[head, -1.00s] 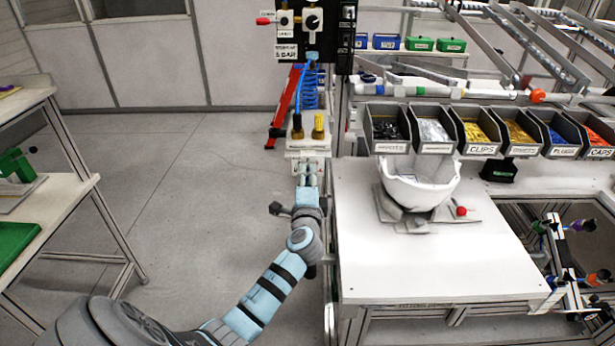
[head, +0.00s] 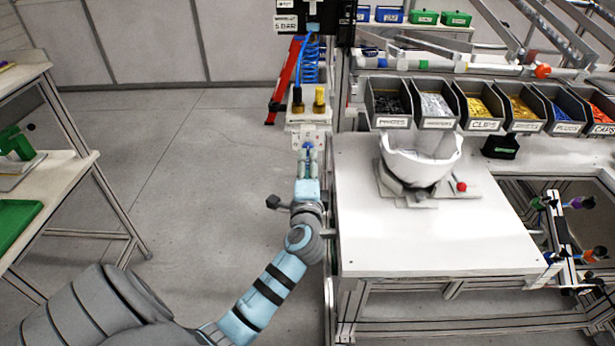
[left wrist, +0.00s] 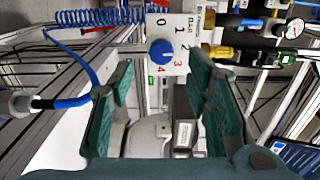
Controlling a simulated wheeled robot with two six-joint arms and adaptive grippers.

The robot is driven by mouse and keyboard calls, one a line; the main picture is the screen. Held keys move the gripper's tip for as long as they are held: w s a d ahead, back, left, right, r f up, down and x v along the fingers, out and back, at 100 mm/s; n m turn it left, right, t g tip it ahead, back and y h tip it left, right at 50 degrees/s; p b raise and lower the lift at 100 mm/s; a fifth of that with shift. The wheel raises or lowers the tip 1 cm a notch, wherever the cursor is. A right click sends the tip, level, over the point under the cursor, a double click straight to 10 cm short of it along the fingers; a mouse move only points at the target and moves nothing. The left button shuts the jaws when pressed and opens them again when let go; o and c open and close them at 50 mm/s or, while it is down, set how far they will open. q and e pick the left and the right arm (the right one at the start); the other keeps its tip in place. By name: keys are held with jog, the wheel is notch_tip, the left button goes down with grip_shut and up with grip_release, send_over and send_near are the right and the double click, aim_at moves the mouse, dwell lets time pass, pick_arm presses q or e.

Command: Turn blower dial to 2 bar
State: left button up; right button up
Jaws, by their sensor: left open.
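The blower dial is a round blue knob (left wrist: 162,52) on a white plate (left wrist: 176,26) marked 0 to 4. I cannot tell surely which number it points at. In the head view the knob (head: 308,146) sits low on the white blower fixture, just beyond my left fingertips. My left gripper (head: 308,158) is open and empty, pointing at the knob. In the left wrist view its two green fingers (left wrist: 163,80) stand wide apart, with the knob in line with the gap between them. I see no contact.
Yellow and black fittings (head: 318,100) stand above the dial, and a coiled blue hose (head: 310,65) hangs behind. To the right, a white table (head: 440,240) carries a white helmet shell (head: 420,160), with part bins behind.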

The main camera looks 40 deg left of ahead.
pick_arm(q)
jog(key=v, duration=0.6)
jog(key=shift+s, duration=0.1)
